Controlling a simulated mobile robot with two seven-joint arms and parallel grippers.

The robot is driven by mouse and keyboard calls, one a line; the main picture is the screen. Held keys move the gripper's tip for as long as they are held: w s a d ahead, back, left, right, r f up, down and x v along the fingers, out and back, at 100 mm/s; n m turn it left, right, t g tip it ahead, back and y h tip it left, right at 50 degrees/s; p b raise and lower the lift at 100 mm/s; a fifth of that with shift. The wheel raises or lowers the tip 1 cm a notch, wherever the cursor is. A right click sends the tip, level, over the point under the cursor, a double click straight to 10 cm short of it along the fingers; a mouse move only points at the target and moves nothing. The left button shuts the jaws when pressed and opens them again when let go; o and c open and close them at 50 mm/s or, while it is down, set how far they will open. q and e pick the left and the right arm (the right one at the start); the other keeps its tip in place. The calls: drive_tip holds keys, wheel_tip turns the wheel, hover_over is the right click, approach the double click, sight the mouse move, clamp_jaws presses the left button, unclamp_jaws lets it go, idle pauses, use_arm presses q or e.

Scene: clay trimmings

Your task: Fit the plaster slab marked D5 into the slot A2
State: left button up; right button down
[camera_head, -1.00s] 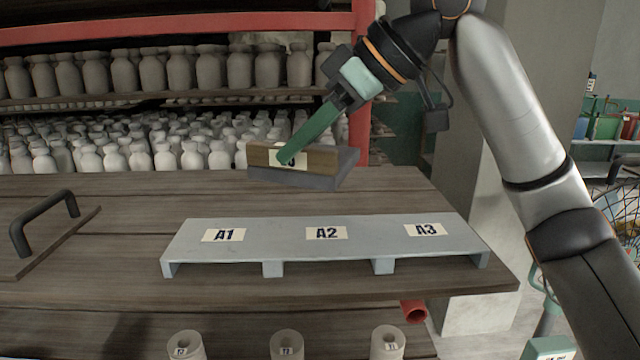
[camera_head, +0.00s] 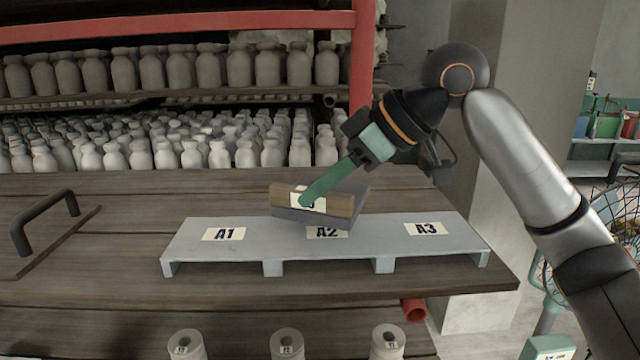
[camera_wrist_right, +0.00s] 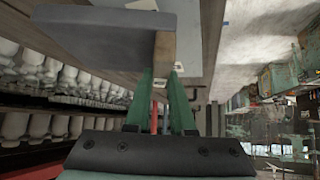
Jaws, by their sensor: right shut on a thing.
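The plaster slab (camera_head: 340,219) is a grey plate with a wooden grip block (camera_head: 342,203) on top. Its white label is mostly covered by a finger, so I cannot read the marking. My right gripper (camera_head: 308,198) is shut on the wooden block and holds the slab, slightly tilted, over the back of slot A2. In the right wrist view the slab (camera_wrist_right: 100,30) hangs beyond the green fingers (camera_wrist_right: 160,95). The grey slot rack (camera_head: 270,240) carries labels A1, A2 and A3; the slab overlaps the top of the A2 label (camera_head: 326,233). Whether it touches the rack is unclear. My left gripper is out of view.
The rack stands on a wooden table (camera_head: 120,200). A board with a black handle (camera_head: 45,222) lies at the left. Shelves of pale bottles (camera_head: 180,70) stand behind. Several labelled pale cylinders (camera_head: 287,345) stand below the front edge. Slots A1 and A3 look clear.

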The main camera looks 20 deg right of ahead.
drive_tip(key=shift+f, duration=0.4)
drive_tip(key=c, duration=0.8)
unclamp_jaws()
drive_tip(key=shift+o, duration=0.2)
drive_tip(key=shift+r, duration=0.3)
drive_tip(key=v, duration=1.2)
drive_tip(key=shift+r, duration=0.3)
drive_tip(key=shift+f, duration=0.1)
